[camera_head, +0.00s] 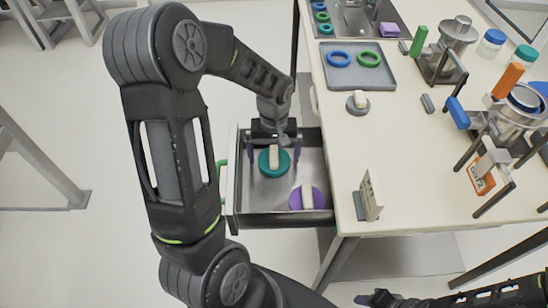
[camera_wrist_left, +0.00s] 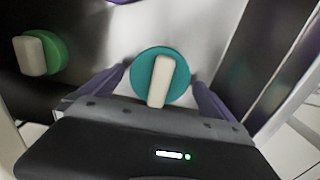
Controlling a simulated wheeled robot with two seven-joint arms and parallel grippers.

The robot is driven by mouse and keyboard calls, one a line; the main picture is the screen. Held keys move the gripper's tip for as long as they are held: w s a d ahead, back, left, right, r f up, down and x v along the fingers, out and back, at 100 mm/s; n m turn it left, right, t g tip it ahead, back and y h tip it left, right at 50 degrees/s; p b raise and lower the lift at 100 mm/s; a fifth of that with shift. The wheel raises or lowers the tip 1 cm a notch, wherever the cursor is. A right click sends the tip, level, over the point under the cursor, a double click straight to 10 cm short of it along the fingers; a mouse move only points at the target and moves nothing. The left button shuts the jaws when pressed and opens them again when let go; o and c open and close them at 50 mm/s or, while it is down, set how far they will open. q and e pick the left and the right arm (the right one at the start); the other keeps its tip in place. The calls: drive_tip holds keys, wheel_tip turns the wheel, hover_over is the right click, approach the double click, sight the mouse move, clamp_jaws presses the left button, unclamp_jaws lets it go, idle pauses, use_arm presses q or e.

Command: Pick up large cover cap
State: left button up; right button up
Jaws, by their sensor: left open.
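A teal round cap (camera_head: 270,168) with a cream bar handle lies in the open drawer (camera_head: 262,218). A purple cap (camera_head: 296,201) with a similar handle lies nearer the drawer's front right. My left gripper (camera_head: 274,150) is open, pointing down over the teal cap. In the left wrist view the teal cap (camera_wrist_left: 146,68) sits between the two purple fingers, and they are apart from its handle. A green cap (camera_wrist_left: 55,50) with a cream handle shows at the left there. Only part of my right gripper (camera_head: 376,298) shows at the bottom edge of the head view.
The drawer's metal walls stand close around my left gripper. The table (camera_head: 400,140) is on the right, with a grey tray (camera_head: 357,80) of rings, a grey cap (camera_head: 357,108), an upright card holder (camera_head: 369,196) and metal fixtures (camera_head: 510,125).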

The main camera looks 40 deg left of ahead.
use_arm(q)
drive_tip(key=shift+c, duration=0.6)
drive_tip(key=c, duration=1)
